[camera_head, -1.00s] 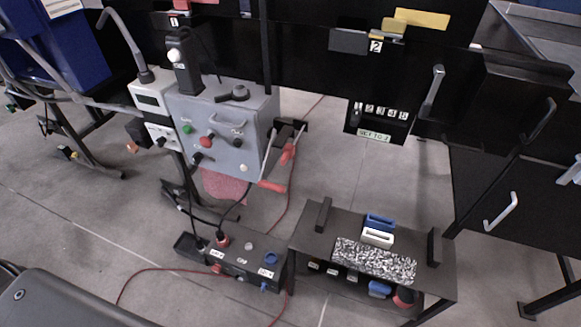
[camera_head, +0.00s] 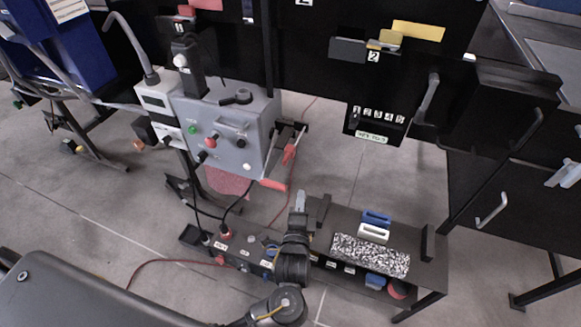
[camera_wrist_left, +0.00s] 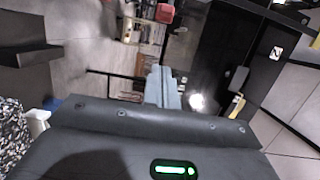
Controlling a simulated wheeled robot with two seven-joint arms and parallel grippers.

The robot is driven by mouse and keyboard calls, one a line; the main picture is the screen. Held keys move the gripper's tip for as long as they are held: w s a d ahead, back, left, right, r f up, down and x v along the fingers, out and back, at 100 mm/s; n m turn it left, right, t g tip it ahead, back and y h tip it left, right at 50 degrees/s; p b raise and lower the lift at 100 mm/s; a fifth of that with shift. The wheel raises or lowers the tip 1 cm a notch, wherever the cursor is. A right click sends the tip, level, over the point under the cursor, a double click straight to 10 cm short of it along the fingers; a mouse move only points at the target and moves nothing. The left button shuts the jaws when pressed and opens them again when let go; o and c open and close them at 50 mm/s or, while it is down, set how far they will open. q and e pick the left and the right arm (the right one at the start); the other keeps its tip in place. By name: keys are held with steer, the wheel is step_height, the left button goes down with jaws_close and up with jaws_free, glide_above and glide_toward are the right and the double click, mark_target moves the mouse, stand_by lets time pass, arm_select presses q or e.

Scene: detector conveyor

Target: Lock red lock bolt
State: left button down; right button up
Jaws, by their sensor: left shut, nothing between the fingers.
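A red-handled clamp or latch (camera_head: 289,154) is on the right side of the grey control box (camera_head: 230,135), with a red grip (camera_head: 272,185) below it. I cannot tell for sure which red part is the lock bolt. My left gripper (camera_head: 300,198) is shut and empty, pointing up beside the left end of the low black bench, below and to the right of the red grip and apart from it. In the left wrist view its closed fingers (camera_wrist_left: 162,86) show with nothing between them. My right gripper is not in view.
The low black bench (camera_head: 330,215) holds a speckled block (camera_head: 370,256), a white piece (camera_head: 373,233) and a blue piece (camera_head: 376,217). A black switch box (camera_head: 240,245) with cables lies left of my arm. Black panels (camera_head: 500,95) with handles stand at the right.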

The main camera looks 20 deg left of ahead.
arm_select(q)
steer(key=shift+w, duration=0.1)
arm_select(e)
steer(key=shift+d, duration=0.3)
arm_select(q)
glide_toward(293, 156)
steer(key=w+d, duration=0.3)
steer(key=w, duration=0.1)
steer(key=shift+w+a+r+p, duration=0.15)
steer(key=shift+a+p, duration=0.8)
steer(key=shift+a, duration=0.95)
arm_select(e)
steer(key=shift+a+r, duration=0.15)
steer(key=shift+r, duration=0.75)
